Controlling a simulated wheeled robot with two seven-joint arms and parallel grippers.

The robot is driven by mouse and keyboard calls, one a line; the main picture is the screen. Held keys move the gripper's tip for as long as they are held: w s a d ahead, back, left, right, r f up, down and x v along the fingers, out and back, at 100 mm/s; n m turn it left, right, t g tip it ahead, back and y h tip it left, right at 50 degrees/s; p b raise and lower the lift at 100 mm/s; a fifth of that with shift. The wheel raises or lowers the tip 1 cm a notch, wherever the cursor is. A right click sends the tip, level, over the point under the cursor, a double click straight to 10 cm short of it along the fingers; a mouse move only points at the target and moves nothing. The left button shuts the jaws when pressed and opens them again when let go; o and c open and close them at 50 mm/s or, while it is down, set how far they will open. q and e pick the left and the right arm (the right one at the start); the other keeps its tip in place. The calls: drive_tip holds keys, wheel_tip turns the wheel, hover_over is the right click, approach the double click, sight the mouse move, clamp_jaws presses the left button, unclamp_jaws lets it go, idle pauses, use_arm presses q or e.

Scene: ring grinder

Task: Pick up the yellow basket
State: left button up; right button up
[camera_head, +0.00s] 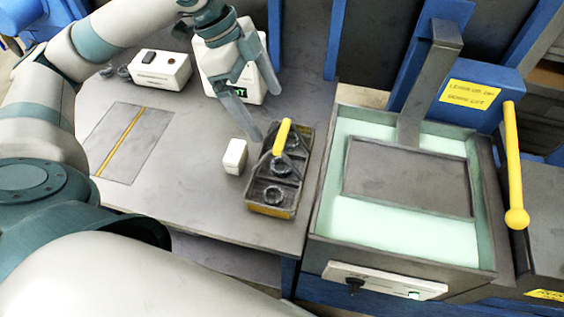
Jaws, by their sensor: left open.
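The yellow basket (270,210) is a dark, worn tray with yellow sides, standing near the right edge of the grey table. Its yellow handle (281,137) rises over the middle, and several dark rings (274,194) lie inside. My left gripper (244,118) hangs from above, to the left of and behind the handle. Its fingers are open, with nothing between them. The fingertips look apart from the handle, though how far in depth I cannot tell. My right gripper does not show.
A small white block (233,156) stands just left of the basket. A white box (161,71) and a white device with a green display (245,88) stand behind. A machine tank with pale green liquid (400,225) adjoins on the right.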

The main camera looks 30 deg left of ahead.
sight(279, 133)
use_arm(q)
drive_tip(key=x, duration=0.7)
drive_tip(key=shift+f+p, duration=0.3)
drive_tip(key=shift+p, duration=0.1)
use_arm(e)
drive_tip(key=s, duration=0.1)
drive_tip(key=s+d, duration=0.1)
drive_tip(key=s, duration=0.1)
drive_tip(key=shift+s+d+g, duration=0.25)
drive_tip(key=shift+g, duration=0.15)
use_arm(q)
drive_tip(key=shift+d, duration=0.15)
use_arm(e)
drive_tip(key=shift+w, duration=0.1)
use_arm(q)
drive_tip(key=shift+d+f, duration=0.3)
drive_tip(key=shift+f, duration=0.1)
drive_tip(key=p+x, duration=0.1)
drive_tip(key=x, duration=0.2)
drive_tip(key=shift+s+d, duration=0.1)
drive_tip(key=shift+d, duration=0.15)
drive_tip(key=shift+d+f, duration=0.2)
drive_tip(key=shift+f, duration=0.3)
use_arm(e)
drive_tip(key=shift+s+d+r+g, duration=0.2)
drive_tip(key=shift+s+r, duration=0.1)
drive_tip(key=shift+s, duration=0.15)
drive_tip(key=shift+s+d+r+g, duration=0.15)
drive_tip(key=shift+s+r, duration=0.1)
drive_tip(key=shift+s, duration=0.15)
